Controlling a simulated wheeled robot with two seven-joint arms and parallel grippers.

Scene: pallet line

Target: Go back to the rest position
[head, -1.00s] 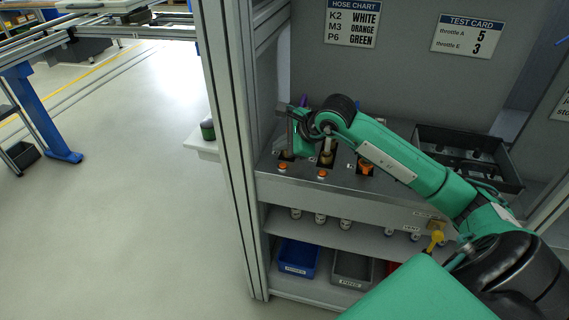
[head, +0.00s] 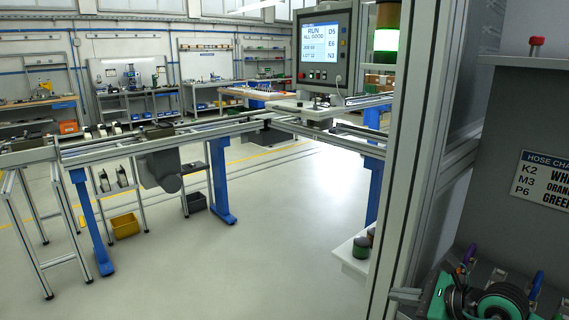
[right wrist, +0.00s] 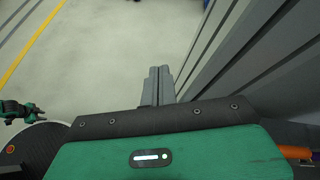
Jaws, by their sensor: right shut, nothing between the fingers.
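My right gripper (head: 402,294) is at the lower right of the head view, beside the grey frame post. Its two grey fingers also show in the right wrist view (right wrist: 158,86), pressed together with nothing between them. They point out over bare floor there. My left gripper does not show in the head view. A small green and black arm part at the left edge of the right wrist view is too small to make out.
The frame post (head: 408,160) stands close to my right gripper. A hose chart (head: 543,180) hangs on the panel at right. A white shelf (head: 352,256) with dark jars is left of the post. A conveyor (head: 150,138) crosses the back; the floor (head: 270,260) between is clear.

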